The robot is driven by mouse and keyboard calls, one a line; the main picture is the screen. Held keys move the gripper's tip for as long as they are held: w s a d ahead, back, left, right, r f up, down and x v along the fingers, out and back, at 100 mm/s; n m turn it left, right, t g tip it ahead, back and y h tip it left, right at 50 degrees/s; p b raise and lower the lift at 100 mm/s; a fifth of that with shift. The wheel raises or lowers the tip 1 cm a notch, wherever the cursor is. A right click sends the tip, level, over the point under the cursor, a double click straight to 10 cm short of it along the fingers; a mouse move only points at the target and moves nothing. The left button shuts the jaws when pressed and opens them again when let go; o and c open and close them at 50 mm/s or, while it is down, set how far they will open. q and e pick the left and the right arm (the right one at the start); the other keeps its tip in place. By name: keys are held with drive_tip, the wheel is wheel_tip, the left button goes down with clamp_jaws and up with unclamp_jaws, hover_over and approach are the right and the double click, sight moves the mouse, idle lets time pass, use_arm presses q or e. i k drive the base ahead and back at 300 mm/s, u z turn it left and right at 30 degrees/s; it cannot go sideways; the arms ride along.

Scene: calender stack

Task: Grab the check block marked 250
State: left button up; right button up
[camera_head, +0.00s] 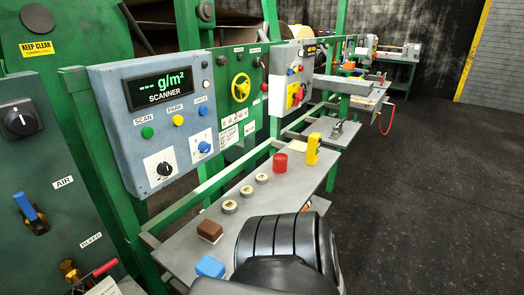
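Three small round pale discs with dark markings lie in a row on the grey shelf (180,245): a near disc (229,206), a middle disc (246,191) and a far disc (262,178). They look like the check blocks, but their markings are too small to read, so I cannot tell which is 250. A black rounded link of my arm (290,245) fills the bottom middle and hides part of the shelf's front. Neither gripper's fingers show, and nothing is seen held.
On the shelf are a brown block (209,231), a blue block (210,267), a red cylinder (280,163) and a yellow device (313,149). The scanner panel (155,120) and green rails stand behind. Dark floor at right is open.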

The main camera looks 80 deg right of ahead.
sight(261, 178)
drive_tip(key=z, duration=2.7)
drive_tip(key=k, duration=0.2)
drive_tip(key=z, duration=1.05)
drive_tip(key=k, duration=1.15)
drive_tip(key=z, duration=1)
drive_tip(key=i, duration=2.85)
drive_tip(key=u, duration=1.85)
drive_tip(key=i, duration=1.1)
drive_tip(key=u, duration=0.9)
